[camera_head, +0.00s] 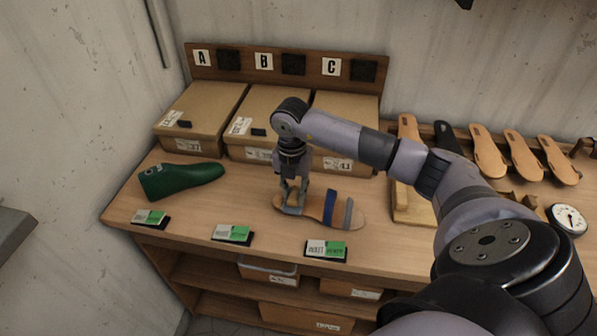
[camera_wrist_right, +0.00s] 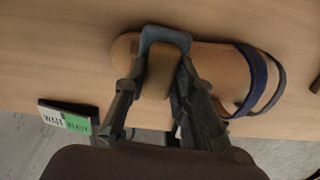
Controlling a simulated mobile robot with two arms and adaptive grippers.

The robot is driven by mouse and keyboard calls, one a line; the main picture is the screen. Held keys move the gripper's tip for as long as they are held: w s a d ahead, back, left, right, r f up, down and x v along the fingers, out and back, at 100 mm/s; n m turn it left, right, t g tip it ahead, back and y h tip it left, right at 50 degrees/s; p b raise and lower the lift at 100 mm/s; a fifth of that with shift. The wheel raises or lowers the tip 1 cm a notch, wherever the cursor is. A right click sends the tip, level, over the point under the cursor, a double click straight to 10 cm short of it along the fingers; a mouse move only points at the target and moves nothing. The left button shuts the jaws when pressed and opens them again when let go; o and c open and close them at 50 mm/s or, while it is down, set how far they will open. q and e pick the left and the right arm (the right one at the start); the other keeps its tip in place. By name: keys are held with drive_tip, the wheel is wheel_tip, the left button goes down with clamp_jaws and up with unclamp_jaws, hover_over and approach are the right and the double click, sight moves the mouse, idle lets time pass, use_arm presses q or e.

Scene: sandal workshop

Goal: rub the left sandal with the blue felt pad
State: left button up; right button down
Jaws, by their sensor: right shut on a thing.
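A tan sandal (camera_head: 314,207) with a dark blue strap and a greyer strap lies flat on the bench. It also shows in the right wrist view (camera_wrist_right: 215,62). My right gripper (camera_head: 292,188) points down over the sandal's strapless end, at the left. In the right wrist view, its fingers (camera_wrist_right: 155,88) are shut on the tan block of the blue felt pad (camera_wrist_right: 166,35). The grey-blue felt is at the sandal's end and appears to touch it; the exact contact is hidden. My left gripper is not in view.
A green shoe form (camera_head: 180,178) lies left on the bench (camera_head: 125,205). Cardboard boxes (camera_head: 205,108) stand behind under letters A, B, C. Several green-and-white cards (camera_head: 326,249) line the front edge. More sandals (camera_head: 489,152) and a round dial (camera_head: 568,219) are at right.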

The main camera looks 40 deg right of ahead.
drive_tip(key=shift+w+a+r+b, duration=0.1)
drive_tip(key=shift+w+a+b, duration=0.05)
drive_tip(key=shift+w+a, duration=0.6)
drive_tip(key=shift+w+a+b, duration=0.15)
drive_tip(key=shift+w+a, duration=0.35)
drive_tip(key=shift+w, duration=0.3)
drive_tip(key=shift+s+d+f, duration=0.2)
drive_tip(key=shift+s+d, duration=0.75)
drive_tip(key=shift+s, duration=0.25)
drive_tip(key=shift+s+d+r+p, duration=0.15)
drive_tip(key=shift+s+d+p, duration=0.2)
drive_tip(key=shift+s+d, duration=1.2)
drive_tip(key=shift+s, duration=0.2)
drive_tip(key=shift+s+d, duration=0.25)
drive_tip(key=shift+s, duration=0.25)
drive_tip(key=shift+w+r, duration=0.1)
drive_tip(key=shift+r, duration=0.2)
wheel_tip(320, 180, up, 6)
drive_tip(key=p, duration=0.4)
